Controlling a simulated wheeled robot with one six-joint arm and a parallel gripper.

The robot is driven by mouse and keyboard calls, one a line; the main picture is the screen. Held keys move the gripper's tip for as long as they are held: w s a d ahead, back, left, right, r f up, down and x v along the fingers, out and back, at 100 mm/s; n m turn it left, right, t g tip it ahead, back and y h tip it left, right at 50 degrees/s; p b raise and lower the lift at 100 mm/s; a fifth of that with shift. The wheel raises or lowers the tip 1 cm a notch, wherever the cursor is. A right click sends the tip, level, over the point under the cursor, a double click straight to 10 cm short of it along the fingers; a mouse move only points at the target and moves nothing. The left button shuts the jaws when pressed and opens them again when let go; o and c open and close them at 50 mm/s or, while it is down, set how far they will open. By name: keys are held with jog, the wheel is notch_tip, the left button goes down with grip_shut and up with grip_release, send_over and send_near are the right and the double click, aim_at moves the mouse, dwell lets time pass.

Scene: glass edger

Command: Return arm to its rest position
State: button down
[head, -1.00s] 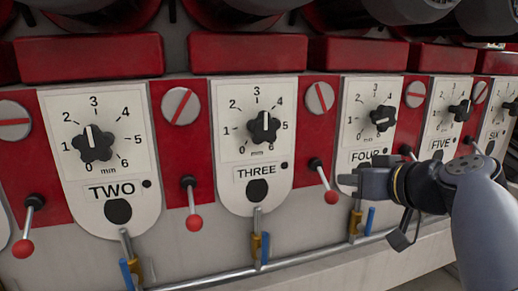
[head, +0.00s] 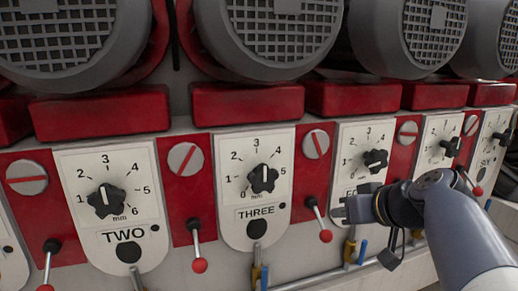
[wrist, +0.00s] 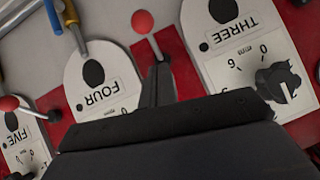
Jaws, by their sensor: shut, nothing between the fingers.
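My gripper (head: 340,212) is in the right half of the head view, in front of the lower part of the panel labelled FOUR (head: 352,172). Its fingers are shut and empty and point left. It covers part of the FOUR label. In the wrist view the dark gripper fingers (wrist: 158,86) show together over the red strip between the upside-down FOUR panel (wrist: 103,75) and THREE panel (wrist: 243,50). My arm runs off at the lower right of the head view. I cannot tell if the gripper touches the panel.
Black knobs stick out of panels TWO (head: 106,200), THREE (head: 263,179) and FOUR (head: 376,161). Red-tipped levers (head: 196,247) hang between panels. Large grey motor housings (head: 275,35) jut out above red blocks (head: 248,104). A metal pipe with blue-handled valves runs below.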

jog(key=r+g+p, duration=0.1)
jog(key=p, duration=0.2)
jog(key=w+r+g+p, duration=0.1)
jog(key=p, duration=0.3)
jog(key=r+g+h+p, duration=0.1)
jog(key=p, duration=0.3)
jog(key=shift+w+a, duration=0.25)
jog(key=shift+p, duration=0.55)
